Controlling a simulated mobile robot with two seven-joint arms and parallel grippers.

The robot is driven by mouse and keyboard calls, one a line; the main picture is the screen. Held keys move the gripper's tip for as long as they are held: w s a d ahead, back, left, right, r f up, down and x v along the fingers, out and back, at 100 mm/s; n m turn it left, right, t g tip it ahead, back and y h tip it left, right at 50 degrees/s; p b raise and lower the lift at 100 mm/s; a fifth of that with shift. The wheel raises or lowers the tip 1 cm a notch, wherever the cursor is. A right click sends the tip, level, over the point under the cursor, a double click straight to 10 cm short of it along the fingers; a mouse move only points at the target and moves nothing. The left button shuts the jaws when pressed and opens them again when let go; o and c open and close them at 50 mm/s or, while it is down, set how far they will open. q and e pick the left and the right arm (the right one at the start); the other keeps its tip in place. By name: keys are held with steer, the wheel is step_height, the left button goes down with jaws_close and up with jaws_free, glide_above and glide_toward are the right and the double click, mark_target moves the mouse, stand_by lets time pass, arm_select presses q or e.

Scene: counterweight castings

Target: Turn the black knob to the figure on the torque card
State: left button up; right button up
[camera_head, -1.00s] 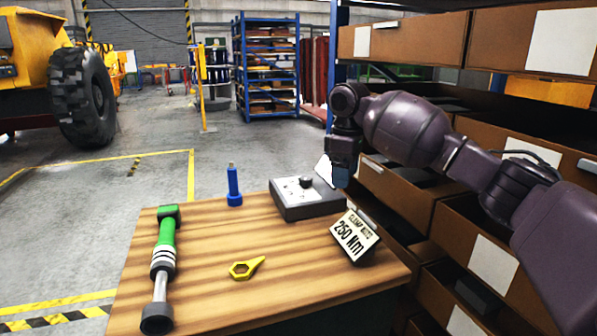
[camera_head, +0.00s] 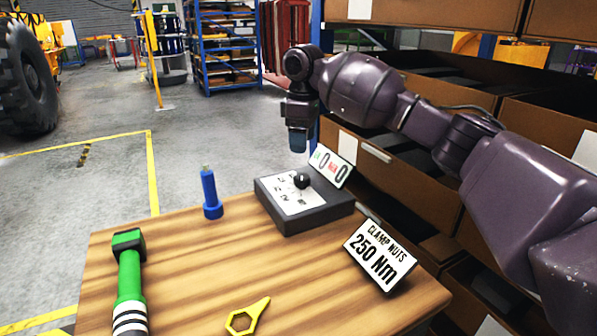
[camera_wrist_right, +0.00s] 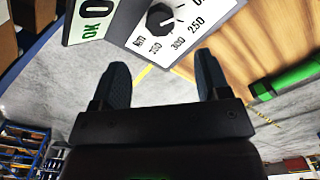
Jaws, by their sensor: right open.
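The black knob (camera_head: 301,180) sits on the white dial plate of a dark grey box (camera_head: 310,210) on the table. In the right wrist view, the knob (camera_wrist_right: 160,18) is at the top edge, near the printed figures 250, 300 and 350. Its pointer direction is not clear to me. The torque card (camera_head: 378,255) reads "CLAMP NUTS 250 Nm" and stands tilted at the table's right front. My right gripper (camera_head: 297,148) is above and behind the knob, apart from it. In the wrist view its fingers (camera_wrist_right: 163,80) are spread and empty. My left gripper is out of view.
A counter panel (camera_head: 332,166) reading OK 0 and NOK 0 stands behind the knob. A blue bottle-like piece (camera_head: 210,193), a green-handled tool (camera_head: 130,275) and a yellow ring spanner (camera_head: 246,317) are on the wooden table (camera_head: 190,270). Brown drawers (camera_head: 385,185) stand to the right.

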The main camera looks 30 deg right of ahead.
mark_target(303, 176)
step_height(303, 176, down, 9)
steer(key=shift+r+b, duration=0.1)
steer(key=shift+b, duration=0.8)
steer(key=shift+f, duration=0.55)
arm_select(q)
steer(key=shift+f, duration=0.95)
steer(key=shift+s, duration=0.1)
